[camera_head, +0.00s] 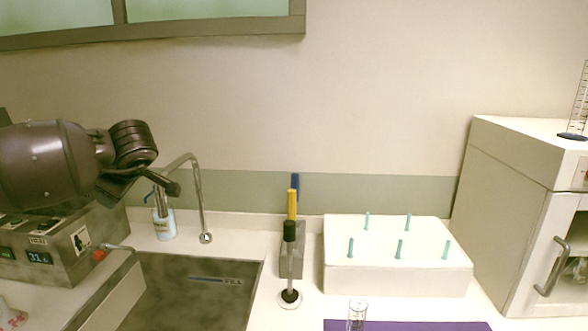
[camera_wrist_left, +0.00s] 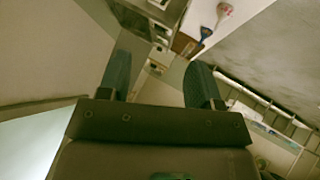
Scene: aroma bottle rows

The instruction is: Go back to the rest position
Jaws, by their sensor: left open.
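My left arm comes in from the left in the head view, raised above the sink counter. Its dark gripper (camera_head: 150,188) hangs in front of the wall, near the tap. In the left wrist view the gripper's two fingers (camera_wrist_left: 160,78) are spread apart with nothing between them, so it is open and empty. My right gripper is in neither view.
A sink (camera_head: 190,290) and curved tap (camera_head: 196,190) lie below the arm. A control box (camera_head: 60,250) stands left. A white block with teal pegs (camera_head: 395,275), a purple mat (camera_head: 420,325), a glass vessel (camera_head: 357,312) and a cabinet (camera_head: 510,210) are right.

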